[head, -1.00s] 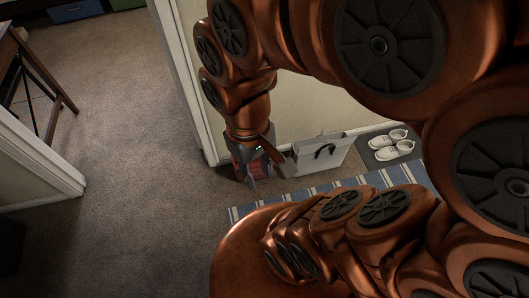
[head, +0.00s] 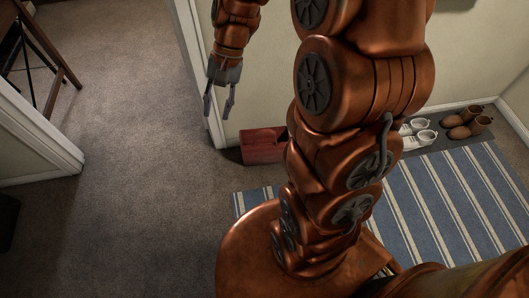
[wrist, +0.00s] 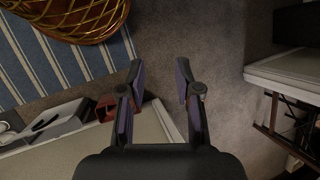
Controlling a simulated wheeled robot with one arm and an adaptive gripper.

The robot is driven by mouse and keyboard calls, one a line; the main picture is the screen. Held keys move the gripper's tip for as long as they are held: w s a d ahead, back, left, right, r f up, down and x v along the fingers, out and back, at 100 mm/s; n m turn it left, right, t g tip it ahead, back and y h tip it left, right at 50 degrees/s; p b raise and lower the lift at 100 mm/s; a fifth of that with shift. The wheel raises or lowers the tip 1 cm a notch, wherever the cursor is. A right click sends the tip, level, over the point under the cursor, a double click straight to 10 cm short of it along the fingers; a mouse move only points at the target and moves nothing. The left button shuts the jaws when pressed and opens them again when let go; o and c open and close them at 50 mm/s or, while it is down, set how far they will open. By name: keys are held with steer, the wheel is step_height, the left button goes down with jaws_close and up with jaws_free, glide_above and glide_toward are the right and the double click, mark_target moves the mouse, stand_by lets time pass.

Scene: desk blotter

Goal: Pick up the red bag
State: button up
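The red bag (head: 263,147) is on the carpet against the wall, just right of the door frame; my arm hides its right end. It also shows in the wrist view (wrist: 106,106), partly behind the left finger. My gripper (head: 218,110) hangs fingers down, above and left of the bag in the head view.
A white bag (wrist: 52,124) stands beside the red bag along the wall. White shoes (head: 424,137) and brown shoes (head: 468,123) sit on a dark mat. A striped blue rug (head: 440,200) lies in front. The door frame (head: 205,75) is close to my gripper.

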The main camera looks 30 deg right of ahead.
steer(key=w+d+f+m+t+y+b, duration=0.15)
steer(key=w+d+f+m+b, duration=0.35)
steer(key=w+f, duration=0.6)
steer(key=m+t+y+b, duration=0.1)
steer(key=m+t+b, duration=0.4)
steer(key=m+b, duration=0.9)
glide_toward(271, 144)
step_height(271, 144, down, 2)
steer(key=w+a+n+b, duration=0.2)
steer(key=shift+b+x, duration=0.3)
steer(key=shift+x, duration=0.7)
steer(key=x, duration=0.1)
steer(key=b+x, duration=0.2)
steer(key=x, duration=0.1)
steer(key=shift+s+f, duration=0.3)
steer(key=shift+s, duration=0.1)
steer(key=shift+w+a+f, duration=0.2)
steer(key=shift+a+f, duration=0.05)
